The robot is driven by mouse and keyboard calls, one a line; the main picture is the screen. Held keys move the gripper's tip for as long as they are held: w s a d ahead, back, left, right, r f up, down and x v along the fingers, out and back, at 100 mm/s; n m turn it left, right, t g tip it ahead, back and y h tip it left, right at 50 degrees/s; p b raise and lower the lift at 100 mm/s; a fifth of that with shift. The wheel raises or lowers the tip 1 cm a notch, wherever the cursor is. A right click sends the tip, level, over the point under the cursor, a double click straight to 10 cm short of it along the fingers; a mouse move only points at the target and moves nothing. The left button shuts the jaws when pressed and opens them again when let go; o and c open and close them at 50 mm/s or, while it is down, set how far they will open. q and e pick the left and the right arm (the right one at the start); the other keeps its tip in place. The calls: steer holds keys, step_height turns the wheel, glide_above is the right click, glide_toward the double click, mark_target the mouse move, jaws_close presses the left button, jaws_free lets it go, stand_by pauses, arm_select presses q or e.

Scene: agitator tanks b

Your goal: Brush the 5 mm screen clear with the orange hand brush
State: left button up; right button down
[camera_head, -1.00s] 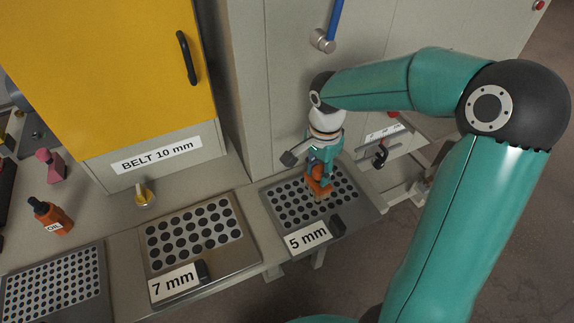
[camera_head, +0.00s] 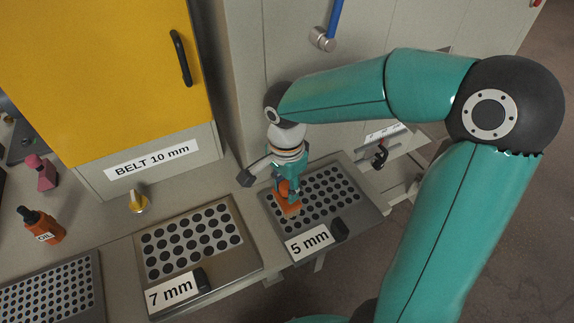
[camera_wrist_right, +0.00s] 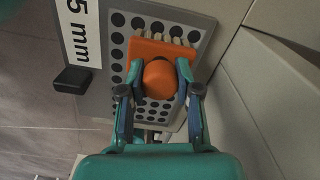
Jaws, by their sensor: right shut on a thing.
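The 5 mm screen (camera_head: 336,190) is a grey plate with a white panel of dark round holes, at the centre right in the head view. It also fills the upper part of the right wrist view (camera_wrist_right: 120,40). My right gripper (camera_head: 284,182) is shut on the orange hand brush (camera_head: 291,208) over the left part of the screen. In the right wrist view, my right gripper's fingers (camera_wrist_right: 160,88) clasp the brush's round knob (camera_wrist_right: 159,78). Its pale bristles point toward the screen; contact is hard to tell. My left gripper is not in view.
The 7 mm screen (camera_head: 258,262) lies left of the 5 mm one, with a finer screen (camera_head: 97,270) further left. An oil bottle (camera_head: 42,226), a pink object (camera_head: 41,172) and a yellow knob (camera_head: 137,199) stand behind. The yellow cabinet (camera_head: 90,70) rises at the back.

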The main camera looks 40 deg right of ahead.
step_height(320, 180, up, 4)
steer(key=shift+s+f+p, duration=0.1)
steer(key=shift+s+p, duration=0.05)
steer(key=shift+p, duration=0.7)
steer(key=shift+r+p, duration=1.5)
steer(key=shift+r, duration=0.55)
steer(key=shift+f, duration=0.1)
